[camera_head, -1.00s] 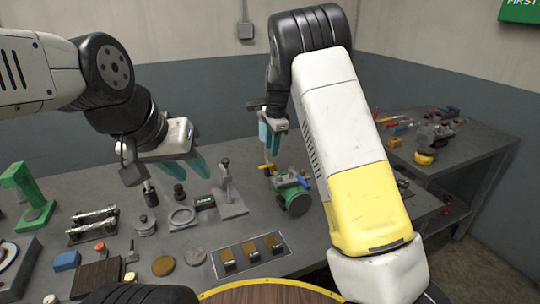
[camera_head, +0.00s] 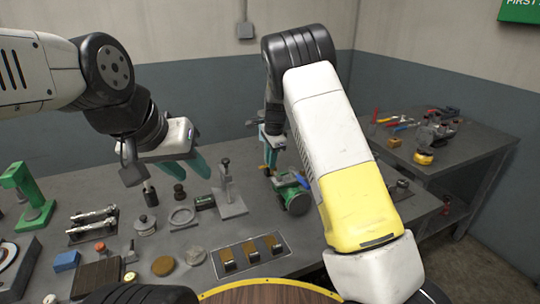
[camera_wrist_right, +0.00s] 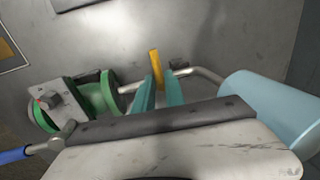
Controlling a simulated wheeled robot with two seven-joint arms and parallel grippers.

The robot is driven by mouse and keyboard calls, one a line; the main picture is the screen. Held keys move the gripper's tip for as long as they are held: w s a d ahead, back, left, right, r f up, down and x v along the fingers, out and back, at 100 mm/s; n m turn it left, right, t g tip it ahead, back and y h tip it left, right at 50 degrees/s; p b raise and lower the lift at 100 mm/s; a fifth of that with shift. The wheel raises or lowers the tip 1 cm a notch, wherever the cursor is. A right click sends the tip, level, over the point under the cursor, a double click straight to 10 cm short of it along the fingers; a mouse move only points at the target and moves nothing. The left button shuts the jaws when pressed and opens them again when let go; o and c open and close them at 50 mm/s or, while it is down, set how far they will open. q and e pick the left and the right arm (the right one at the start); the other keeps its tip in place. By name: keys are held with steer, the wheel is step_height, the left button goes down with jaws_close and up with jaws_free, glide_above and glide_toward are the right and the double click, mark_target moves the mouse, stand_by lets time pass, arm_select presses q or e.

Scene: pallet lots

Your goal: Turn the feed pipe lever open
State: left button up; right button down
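The yellow lever (camera_wrist_right: 156,68) stands up from a thin grey pipe (camera_wrist_right: 204,74) in the right wrist view. My right gripper (camera_wrist_right: 160,84) has its two teal fingertips on either side of the lever's lower part; whether they press on it cannot be told. The green valve body also shows in the right wrist view (camera_wrist_right: 96,98). A blue-handled lever (camera_wrist_right: 14,155) is at its left. My left gripper (camera_head: 187,164) is open and empty above the bench.
A grey stand (camera_head: 229,193) is left of the pipe assembly. A panel with several yellow-brown pieces (camera_head: 250,253) lies in front of it. A light-blue cylinder (camera_wrist_right: 268,108) is close at right in the wrist view. A side table (camera_head: 455,160) holds tools.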

steer(key=shift+d+n, duration=0.1)
steer(key=shift+n, duration=0.2)
steer(key=n, duration=0.5)
steer(key=d+n+g+y, duration=0.1)
steer(key=n, duration=0.2)
steer(key=shift+s, duration=0.15)
steer(key=n, duration=0.3)
steer(key=n+g, duration=0.1)
steer(key=shift+d+n, duration=0.25)
steer(key=shift+n, duration=0.15)
steer(key=shift+d+n+g, duration=0.2)
steer(key=shift+n+g, duration=0.1)
steer(key=shift+n, duration=1.6)
steer(key=c, duration=1.5)
jaws_free()
